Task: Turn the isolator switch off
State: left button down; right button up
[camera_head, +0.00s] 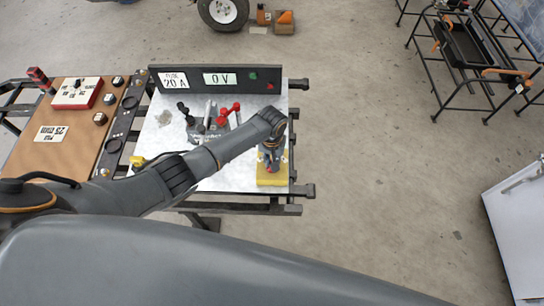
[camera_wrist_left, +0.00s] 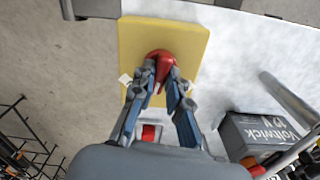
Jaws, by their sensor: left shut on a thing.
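The isolator switch is a red knob (camera_wrist_left: 161,60) on a yellow base plate (camera_wrist_left: 192,42). In the head view the yellow base (camera_head: 271,181) sits at the right front of the white board, with the knob mostly hidden under my arm. My left gripper (camera_wrist_left: 160,82) is above the yellow plate and shut on the red knob, a blue-padded finger on each side. It also shows in the head view (camera_head: 271,160), reaching down over the base. The knob's exact angle is hard to tell. My right gripper is not in view.
A dark panel (camera_head: 215,79) reading "FUSE 20 A" and "0 V" stands at the board's back. A grey Voltwick box (camera_wrist_left: 258,135) and red and black clamps (camera_head: 225,115) are near. A brown board (camera_head: 60,145) is at left.

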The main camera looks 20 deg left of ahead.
pick_arm(q)
jog(key=n+p, duration=0.2)
jog(key=n, duration=0.3)
jog(key=shift+r+n+p, duration=0.15)
jog(key=shift+n+p, duration=0.15)
jog(key=shift+p, duration=0.05)
jog(key=n+p, duration=0.1)
jog(key=n, duration=0.2)
jog(key=shift+n, duration=0.4)
jog(key=shift+w+n, duration=0.1)
jog(key=shift+n, duration=0.7)
jog(key=c, duration=1.3)
grip_release()
notch_tip(320, 180, up, 12)
jog(key=shift+f, duration=0.1)
